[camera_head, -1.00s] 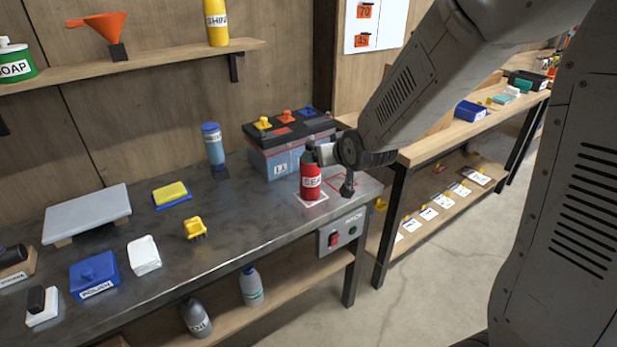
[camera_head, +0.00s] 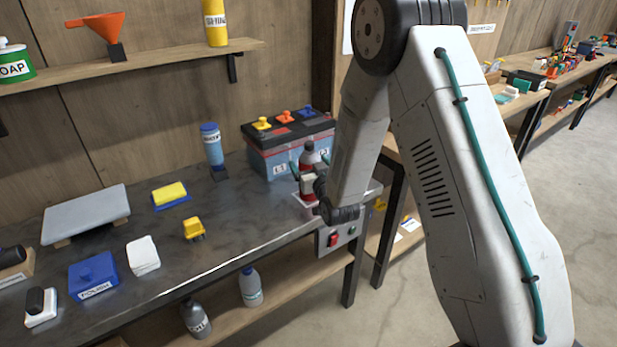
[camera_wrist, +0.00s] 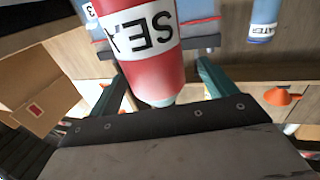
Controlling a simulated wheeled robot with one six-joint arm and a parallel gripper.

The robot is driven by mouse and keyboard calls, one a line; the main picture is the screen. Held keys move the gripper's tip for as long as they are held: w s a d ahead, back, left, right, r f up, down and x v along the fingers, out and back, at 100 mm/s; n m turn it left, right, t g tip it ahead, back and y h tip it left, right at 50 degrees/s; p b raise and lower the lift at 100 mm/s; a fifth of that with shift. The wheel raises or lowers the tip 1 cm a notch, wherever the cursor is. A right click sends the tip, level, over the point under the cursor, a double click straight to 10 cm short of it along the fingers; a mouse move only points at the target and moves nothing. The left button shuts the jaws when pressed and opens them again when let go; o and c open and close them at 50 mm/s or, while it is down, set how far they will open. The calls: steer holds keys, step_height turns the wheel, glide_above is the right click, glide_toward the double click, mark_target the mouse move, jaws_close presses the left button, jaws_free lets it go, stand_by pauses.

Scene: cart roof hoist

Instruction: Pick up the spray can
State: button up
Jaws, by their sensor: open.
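A red can with a white label reading "SEA" stands on the dark bench in front of the battery; it is the likely spray can (camera_head: 310,157). In the head view my gripper (camera_head: 309,170) hides much of it. In the wrist view the can (camera_wrist: 150,62) appears upside down between my teal fingers. My gripper (camera_wrist: 163,78) is open, one finger on each side of the can, with a visible gap at least on the left.
The battery (camera_head: 285,160) stands close behind the can. A blue-capped bottle (camera_head: 213,148) is to the left. A switch box (camera_head: 336,237) is on the bench's front edge.

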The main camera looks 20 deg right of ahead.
steer(key=shift+w+d+f, duration=0.1)
steer(key=shift+w, duration=1.8)
steer(key=c, duration=1.8)
steer(key=shift+o, duration=0.2)
